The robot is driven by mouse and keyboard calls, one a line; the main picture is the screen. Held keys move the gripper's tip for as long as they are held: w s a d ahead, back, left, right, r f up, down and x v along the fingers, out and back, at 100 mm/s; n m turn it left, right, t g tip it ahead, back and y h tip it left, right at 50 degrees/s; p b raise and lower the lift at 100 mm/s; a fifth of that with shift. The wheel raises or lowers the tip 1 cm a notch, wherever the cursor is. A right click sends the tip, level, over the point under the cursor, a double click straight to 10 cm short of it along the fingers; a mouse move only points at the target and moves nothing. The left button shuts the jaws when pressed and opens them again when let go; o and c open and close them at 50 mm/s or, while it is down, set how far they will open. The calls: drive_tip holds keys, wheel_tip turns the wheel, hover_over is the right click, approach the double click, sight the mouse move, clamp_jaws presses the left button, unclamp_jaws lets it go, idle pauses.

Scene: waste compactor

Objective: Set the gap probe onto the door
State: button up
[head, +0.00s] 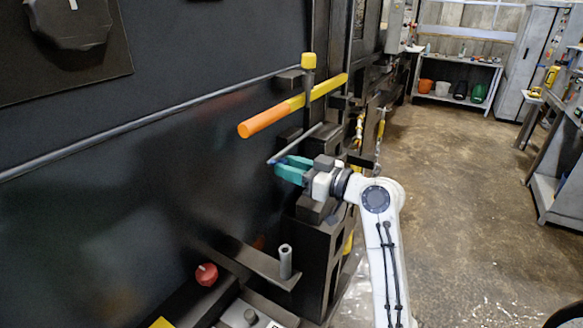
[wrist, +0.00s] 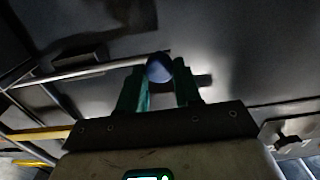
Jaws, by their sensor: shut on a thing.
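My gripper (head: 285,168), with green fingers, is shut on the gap probe. The probe's rounded blue part (wrist: 159,68) shows between the fingertips in the wrist view. In the head view only a small blue bit shows at the fingertips. A thin grey rod (head: 298,142) lies just above the fingers there; I cannot tell whether it belongs to the probe. The door (head: 130,190) is a large dark panel on the left, and its dark surface also fills the upper wrist view (wrist: 230,45). My gripper is in front of the door's right part. Contact between probe and door cannot be seen.
An orange and yellow bar (head: 293,105) juts out above my gripper. A long grey rail (head: 130,126) crosses the door. Below are a ledge with a grey tube (head: 285,262) and a red knob (head: 206,274). The floor to the right is open.

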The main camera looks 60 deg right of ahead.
sight(287, 150)
clamp_jaws()
drive_tip(key=shift+d, duration=0.1)
drive_tip(key=d+b, duration=0.3)
drive_tip(key=d, duration=0.3)
drive_tip(key=shift+d, duration=0.1)
drive_tip(key=o, duration=0.8)
unclamp_jaws()
drive_tip(key=shift+d, duration=0.1)
drive_tip(key=s+b, duration=0.2)
drive_tip(key=s, duration=0.8)
drive_tip(key=shift+s, duration=0.4)
